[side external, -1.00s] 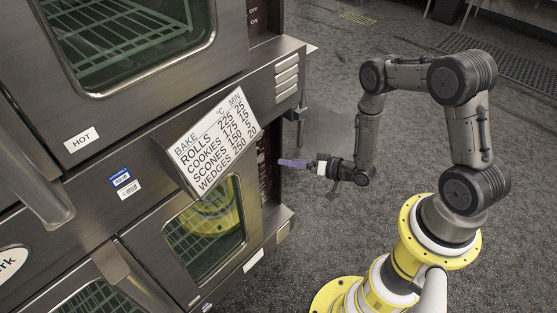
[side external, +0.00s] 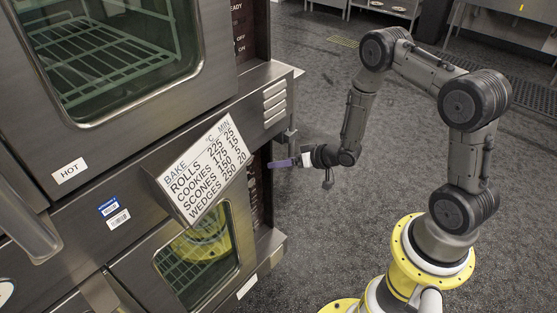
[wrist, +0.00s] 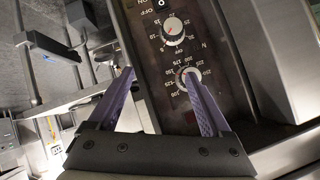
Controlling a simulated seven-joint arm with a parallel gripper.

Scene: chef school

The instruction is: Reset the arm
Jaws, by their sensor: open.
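My gripper (side external: 283,163) has pale purple fingers. In the side view it points left at the narrow dark control panel (side external: 256,195) on the oven's right side. In the wrist view my gripper (wrist: 157,82) is open, with nothing between its fingertips. The panel there carries an upper dial (wrist: 173,30) and a lower dial (wrist: 187,74). The right fingertip overlaps the lower dial in the picture; I cannot tell whether they touch.
The steel oven (side external: 60,190) fills the left side. A baking chart (side external: 203,170) is tilted out from its front. The carpeted floor (side external: 310,245) between oven and arm is clear. The wrist view shows metal fittings (wrist: 70,55) at left.

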